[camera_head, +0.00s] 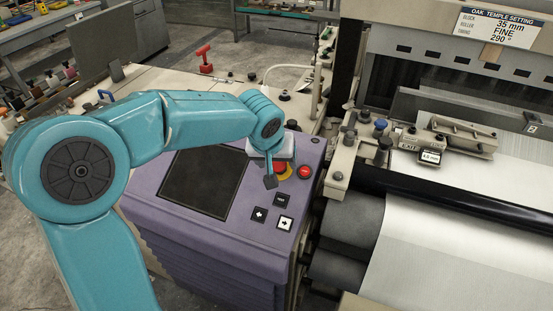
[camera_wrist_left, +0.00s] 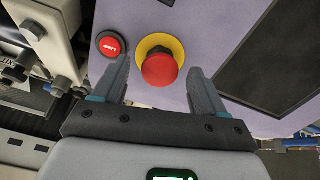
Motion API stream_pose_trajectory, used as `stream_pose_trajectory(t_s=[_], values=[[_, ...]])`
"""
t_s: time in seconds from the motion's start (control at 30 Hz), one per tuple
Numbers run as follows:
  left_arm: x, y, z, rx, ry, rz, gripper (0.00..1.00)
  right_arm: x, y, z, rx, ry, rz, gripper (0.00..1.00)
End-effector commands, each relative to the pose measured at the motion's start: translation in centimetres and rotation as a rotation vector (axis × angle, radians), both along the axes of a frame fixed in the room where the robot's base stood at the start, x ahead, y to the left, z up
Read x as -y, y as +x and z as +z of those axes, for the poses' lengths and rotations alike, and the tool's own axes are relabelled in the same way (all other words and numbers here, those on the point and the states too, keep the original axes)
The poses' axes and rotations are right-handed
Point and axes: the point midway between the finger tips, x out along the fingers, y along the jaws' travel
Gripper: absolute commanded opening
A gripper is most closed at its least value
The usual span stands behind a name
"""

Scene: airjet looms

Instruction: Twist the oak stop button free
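The oak stop button is a red mushroom button (camera_wrist_left: 161,69) on a yellow ring, set in the purple control panel (camera_wrist_left: 220,25). In the head view the button (camera_head: 280,168) is partly hidden by my left gripper (camera_head: 271,180). In the left wrist view my left gripper (camera_wrist_left: 159,66) is open, with one finger on each side of the button and visible gaps between. I cannot tell how far the fingertips are from the panel. The right gripper is not in view.
A smaller red labelled button (camera_head: 305,172) sits beside the stop button. The panel also has a dark screen (camera_head: 199,182) and arrow keys (camera_head: 284,222). The loom's white cloth (camera_head: 460,230) and rollers are at the right. A cluttered bench (camera_head: 40,30) stands at the far left.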

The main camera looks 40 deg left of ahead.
Motion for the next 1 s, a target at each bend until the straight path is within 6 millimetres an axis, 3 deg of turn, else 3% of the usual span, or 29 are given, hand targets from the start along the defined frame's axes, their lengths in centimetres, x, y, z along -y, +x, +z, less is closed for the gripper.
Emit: stream_pose_trajectory(t_s=[0.27,0.8,1.0], values=[[0.0,-0.1,0.1,-0.001,-0.001,0.002,0.71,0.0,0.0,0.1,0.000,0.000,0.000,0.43],[0.6,-2.4,5.5,0.002,-0.001,0.002,0.71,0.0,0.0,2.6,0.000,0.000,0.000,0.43],[0.7,-2.9,6.4,-0.002,-0.001,0.002,0.71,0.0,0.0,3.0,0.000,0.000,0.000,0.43]])
